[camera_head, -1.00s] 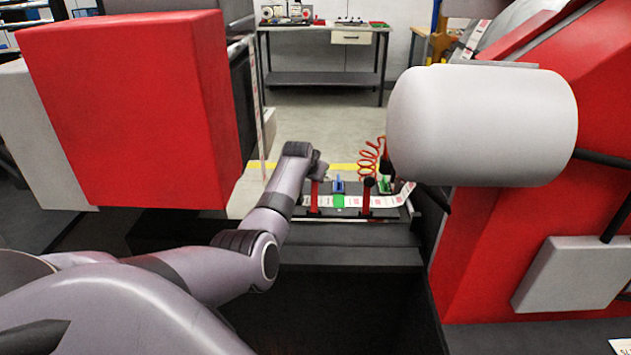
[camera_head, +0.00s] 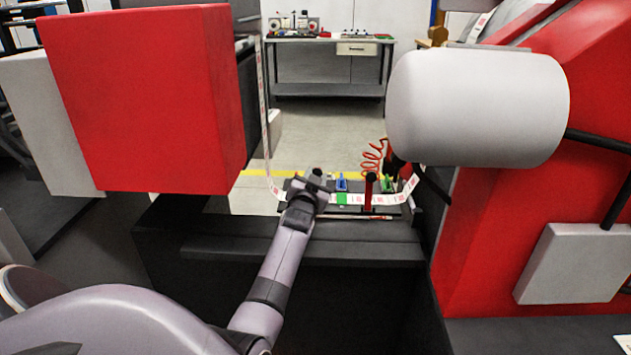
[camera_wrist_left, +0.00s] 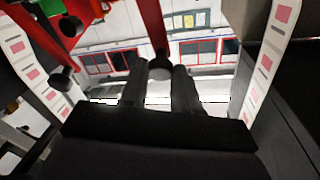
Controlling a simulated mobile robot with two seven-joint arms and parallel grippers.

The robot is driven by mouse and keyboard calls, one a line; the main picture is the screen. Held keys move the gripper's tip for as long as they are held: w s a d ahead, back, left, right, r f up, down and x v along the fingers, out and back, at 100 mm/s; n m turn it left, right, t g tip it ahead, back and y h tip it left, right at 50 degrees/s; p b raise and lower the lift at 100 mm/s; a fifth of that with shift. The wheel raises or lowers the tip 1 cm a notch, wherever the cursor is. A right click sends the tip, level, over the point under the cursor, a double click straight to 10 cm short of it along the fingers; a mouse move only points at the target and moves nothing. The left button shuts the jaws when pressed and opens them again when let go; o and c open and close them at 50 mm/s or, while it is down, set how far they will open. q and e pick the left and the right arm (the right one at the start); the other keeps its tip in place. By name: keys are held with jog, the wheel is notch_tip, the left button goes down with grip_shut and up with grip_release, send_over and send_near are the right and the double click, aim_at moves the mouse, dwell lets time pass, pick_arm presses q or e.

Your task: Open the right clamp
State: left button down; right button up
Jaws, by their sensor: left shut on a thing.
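Two red clamps stand along the splice table (camera_head: 345,213). The right clamp (camera_head: 369,192) stands upright with a black knob on top, with nothing gripping it. My left gripper (camera_head: 314,183) is at the other clamp, to the picture's left, and mostly hides it. In the left wrist view its two fingers (camera_wrist_left: 159,80) are shut around the dark knob (camera_wrist_left: 159,67) at the end of a red lever (camera_wrist_left: 152,25). Another red lever with a black knob (camera_wrist_left: 63,80) shows at the left there, apart from the fingers. My right gripper is out of view.
The white label strip (camera_head: 384,199) runs across the table past a green block (camera_head: 341,199) and a blue part (camera_head: 341,184). A red coiled hose (camera_head: 374,158) hangs behind. A red box (camera_head: 140,100) and a white roller (camera_head: 475,105) flank the space.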

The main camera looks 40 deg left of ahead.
pick_arm(q)
jog(key=shift+s+d+f+b, duration=0.2)
jog(key=shift+s+d+b, duration=0.1)
jog(key=shift+s+d, duration=0.2)
jog(key=shift+f, duration=0.25)
dwell(1.1)
jog(key=c, duration=0.8)
grip_release()
jog(key=shift+r, duration=0.15)
jog(key=shift+s+r, duration=0.1)
jog(key=shift+p+v, duration=0.35)
jog(key=shift+v, duration=3.1)
